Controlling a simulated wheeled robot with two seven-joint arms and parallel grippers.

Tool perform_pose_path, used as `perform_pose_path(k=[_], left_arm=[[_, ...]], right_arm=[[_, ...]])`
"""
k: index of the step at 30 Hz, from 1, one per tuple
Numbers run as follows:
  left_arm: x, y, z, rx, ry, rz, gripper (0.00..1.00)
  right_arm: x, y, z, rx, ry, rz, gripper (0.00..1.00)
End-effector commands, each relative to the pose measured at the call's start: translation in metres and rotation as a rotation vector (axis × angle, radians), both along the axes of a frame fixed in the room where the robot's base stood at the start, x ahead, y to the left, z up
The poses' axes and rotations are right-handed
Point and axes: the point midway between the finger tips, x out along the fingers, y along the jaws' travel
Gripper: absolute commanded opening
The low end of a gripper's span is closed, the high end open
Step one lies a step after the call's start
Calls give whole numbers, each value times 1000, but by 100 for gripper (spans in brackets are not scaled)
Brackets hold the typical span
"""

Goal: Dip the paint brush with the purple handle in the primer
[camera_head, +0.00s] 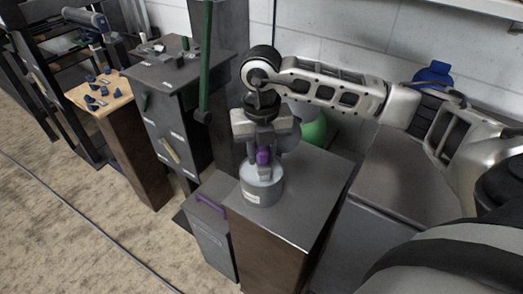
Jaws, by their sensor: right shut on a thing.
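The can stands near the front left corner of a dark grey-topped cabinet. My left gripper is not in view.
The cabinet top (309,188) is bare to the right of the can. A green lever (206,70) rises behind. A green round object (313,128) sits behind my right arm. Open floor (90,235) lies at left.

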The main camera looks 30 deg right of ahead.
Motion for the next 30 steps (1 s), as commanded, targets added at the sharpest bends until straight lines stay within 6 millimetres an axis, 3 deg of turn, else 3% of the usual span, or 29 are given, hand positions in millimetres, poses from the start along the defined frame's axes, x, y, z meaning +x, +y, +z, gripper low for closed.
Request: perform_pose_path(k=[16,30], left_arm=[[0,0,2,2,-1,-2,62],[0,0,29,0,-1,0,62]], right_arm=[[-1,0,0,-1,4,1,8],[0,0,38,0,1,0,8]])
